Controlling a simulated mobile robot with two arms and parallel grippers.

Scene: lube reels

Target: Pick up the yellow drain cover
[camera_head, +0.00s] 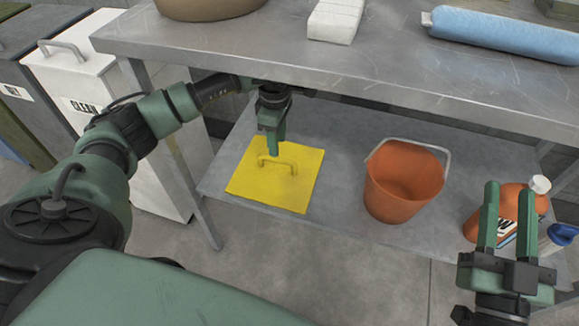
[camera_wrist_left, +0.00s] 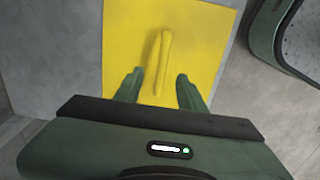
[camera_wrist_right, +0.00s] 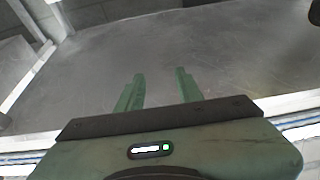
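The yellow drain cover (camera_head: 298,190) lies flat on the lower metal shelf, with a raised yellow handle (camera_head: 278,165) on top. My left gripper (camera_head: 274,148) points down just above the handle. In the left wrist view the gripper (camera_wrist_left: 158,88) is open, with one finger on each side of the near part of the handle (camera_wrist_left: 160,62); whether it touches is unclear. The cover (camera_wrist_left: 208,55) fills the middle of that view. My right gripper (camera_head: 507,215) is raised at the right, open and empty; the right wrist view also shows its fingers (camera_wrist_right: 158,90) apart.
An orange bucket (camera_head: 403,183) stands right of the cover on the lower shelf (camera_head: 340,215). An orange jug (camera_head: 510,208) and a blue-capped bottle (camera_head: 560,237) are farther right. The metal tabletop (camera_head: 250,45) overhangs the shelf. A white bin (camera_head: 90,75) stands at the left.

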